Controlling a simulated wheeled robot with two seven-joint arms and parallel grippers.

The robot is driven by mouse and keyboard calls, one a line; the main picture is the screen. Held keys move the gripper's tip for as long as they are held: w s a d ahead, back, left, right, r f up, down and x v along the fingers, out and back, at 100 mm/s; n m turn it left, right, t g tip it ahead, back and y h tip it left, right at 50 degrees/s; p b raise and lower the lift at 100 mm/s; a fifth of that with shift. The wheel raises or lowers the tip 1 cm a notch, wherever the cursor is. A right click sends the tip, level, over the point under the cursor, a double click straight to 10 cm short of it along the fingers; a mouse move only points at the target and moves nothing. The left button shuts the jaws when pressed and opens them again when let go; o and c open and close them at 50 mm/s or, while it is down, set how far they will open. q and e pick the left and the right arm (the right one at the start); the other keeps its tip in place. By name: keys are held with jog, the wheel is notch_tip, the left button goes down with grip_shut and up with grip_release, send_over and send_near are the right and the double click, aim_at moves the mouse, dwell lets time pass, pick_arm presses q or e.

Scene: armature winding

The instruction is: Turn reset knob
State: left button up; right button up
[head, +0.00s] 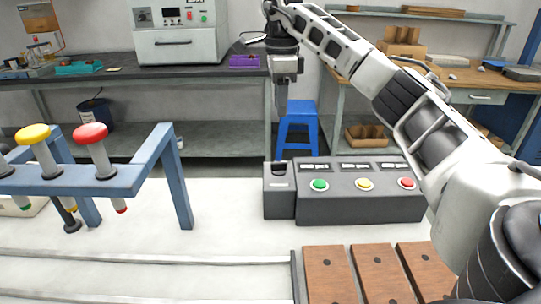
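A dark grey control box (360,203) stands on the white worktop. It has a green button (319,185), a yellow button (364,184) and a red button (406,183) under small label plates. A smaller dark grey unit (280,198) adjoins its left side, with a dark slot or knob-like part (279,168) on top; I cannot tell which. My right gripper (282,115) points straight down above this small unit. It is seen edge-on, so its finger gap does not show. My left gripper is not in view.
A blue rack (120,178) holding yellow- and red-capped tools stands at left. Brown wooden blocks (378,272) lie at front right. A grey machine (178,45) with a dial, display and buttons sits on the back bench. The white worktop between rack and control box is clear.

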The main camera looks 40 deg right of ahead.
aim_at(279, 162)
notch_tip(279, 162, down, 15)
jog(key=shift+a+f+b, duration=0.1)
jog(key=shift+f+b, duration=0.1)
jog(key=shift+b, duration=0.2)
grip_shut()
